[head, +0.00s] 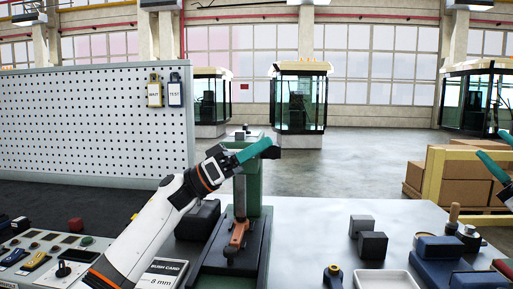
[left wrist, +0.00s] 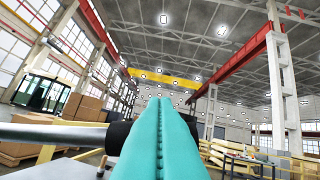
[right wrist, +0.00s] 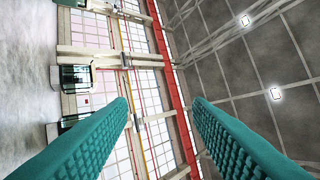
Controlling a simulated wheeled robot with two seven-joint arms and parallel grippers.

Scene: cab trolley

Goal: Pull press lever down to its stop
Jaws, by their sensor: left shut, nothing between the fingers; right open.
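The press has a green column (head: 254,190), a grey vertical ram (head: 239,195) and a dark base (head: 228,258) with an orange part on it. My left gripper (head: 262,147) is shut and empty at the top of the press, its teal fingers pointing right. A grey rod (left wrist: 50,132), seemingly the press lever, runs in from the left in the left wrist view to a black grip that shows on both sides of the fingers. Whether they touch it I cannot tell. My right gripper (head: 490,160) is open and empty at the right edge; its fingers (right wrist: 160,125) frame nothing.
A control panel (head: 40,255) stands at the left and a bush card (head: 163,272) lies before the press. Dark blocks (head: 372,245), a white tray (head: 385,280) and a blue block (head: 440,248) are on the right. A pegboard (head: 95,125) stands behind. Bare table lies right of the press.

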